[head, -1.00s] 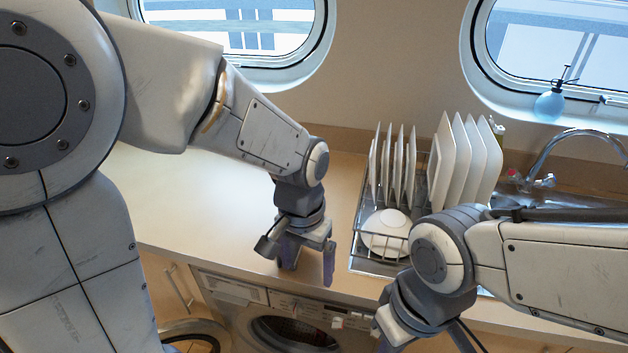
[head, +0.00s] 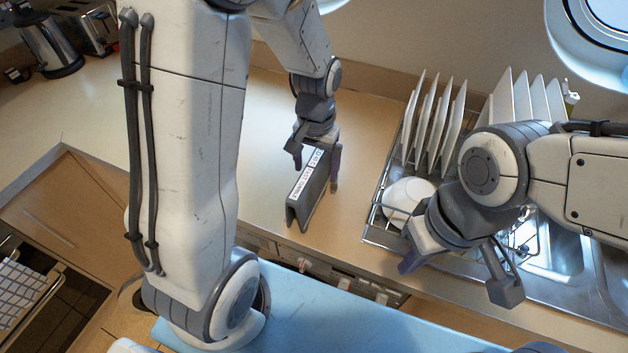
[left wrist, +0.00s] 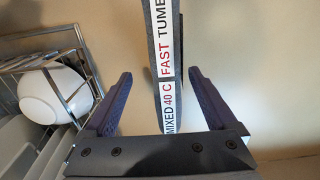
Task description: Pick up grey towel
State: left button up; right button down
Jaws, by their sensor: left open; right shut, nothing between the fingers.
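A grey folded piece (head: 308,203), which looks like the grey towel, stands upright like a narrow tent on the counter near its front edge. A white strip with red and black lettering runs along its top; it shows in the left wrist view too (left wrist: 163,65). My left gripper (head: 317,172) is open right above its far end. In the left wrist view my left fingers (left wrist: 160,85) lie one on each side of it, with gaps to both.
A dish rack (head: 372,226) with upright white plates (head: 440,122) and a white bowl (head: 407,198) stands right of the left gripper. A steel sink (head: 560,262) lies farther right. A light blue surface (head: 330,322) spans the near front. The counter (head: 262,130) left of the gripper is clear.

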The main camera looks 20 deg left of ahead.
pick_arm(q)
jog(key=shift+s+a+f, duration=0.15)
jog(key=shift+s+f, duration=0.1)
jog(key=shift+f, duration=0.4)
jog(key=f, duration=0.2)
jog(key=f+p, duration=0.1)
jog(key=shift+s+a+f, duration=0.3)
jog(key=shift+f, duration=0.4)
jog(key=shift+w, duration=0.1)
grip_shut()
